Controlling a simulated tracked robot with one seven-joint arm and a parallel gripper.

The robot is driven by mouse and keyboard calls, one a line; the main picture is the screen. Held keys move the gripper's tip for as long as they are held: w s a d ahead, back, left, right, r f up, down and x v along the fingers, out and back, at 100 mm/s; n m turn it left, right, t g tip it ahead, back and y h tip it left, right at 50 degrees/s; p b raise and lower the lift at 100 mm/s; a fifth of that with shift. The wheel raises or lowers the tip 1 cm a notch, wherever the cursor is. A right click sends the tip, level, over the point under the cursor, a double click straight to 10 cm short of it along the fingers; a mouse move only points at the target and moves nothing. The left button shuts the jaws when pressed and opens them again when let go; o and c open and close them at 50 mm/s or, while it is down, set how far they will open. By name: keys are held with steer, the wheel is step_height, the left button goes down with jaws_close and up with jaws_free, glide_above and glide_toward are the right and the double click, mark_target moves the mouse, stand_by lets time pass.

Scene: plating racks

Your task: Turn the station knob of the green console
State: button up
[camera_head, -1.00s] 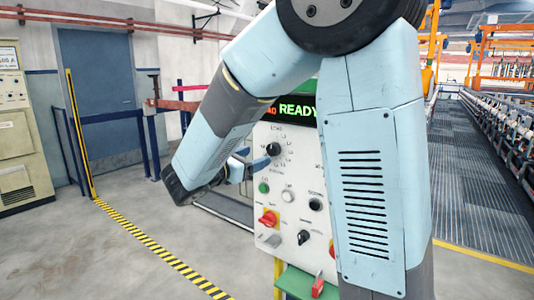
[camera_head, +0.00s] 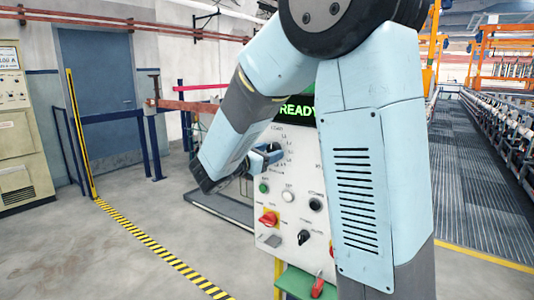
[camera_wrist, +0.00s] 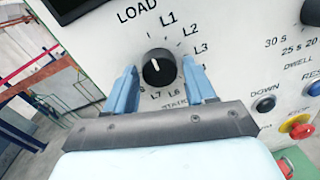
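The station knob (camera_wrist: 159,68) is a round black knob with a white pointer line, on the white face of the console (camera_head: 290,228). Its pointer is turned upward, near the LOAD and L1 marks. My gripper (camera_wrist: 160,80) is open, with one blue finger on each side of the knob in the wrist view. Gaps show between fingers and knob, and I cannot tell how deep the fingertips reach. In the head view my gripper (camera_head: 264,153) is at the knob and partly covers it. The console has a green shelf (camera_head: 294,283) below.
A READY display (camera_head: 297,109) is above the knob. Below are a green button (camera_head: 263,188), a white button (camera_head: 287,196), a red-and-yellow switch (camera_head: 268,218) and a black switch (camera_head: 304,237). A red emergency stop (camera_wrist: 298,127) is at lower right in the wrist view. Floor at left is clear.

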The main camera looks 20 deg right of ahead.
steer(key=c, duration=0.7)
steer(key=shift+c, duration=0.4)
steer(key=shift+m, duration=0.3)
steer(key=m, duration=0.5)
steer(key=shift+d, duration=0.1)
steer(key=m, duration=0.5)
steer(key=shift+s+d+m+y, duration=0.1)
steer(key=shift+s+m+y, duration=0.05)
steer(key=shift+m+y, duration=0.2)
steer(key=shift+f, duration=0.1)
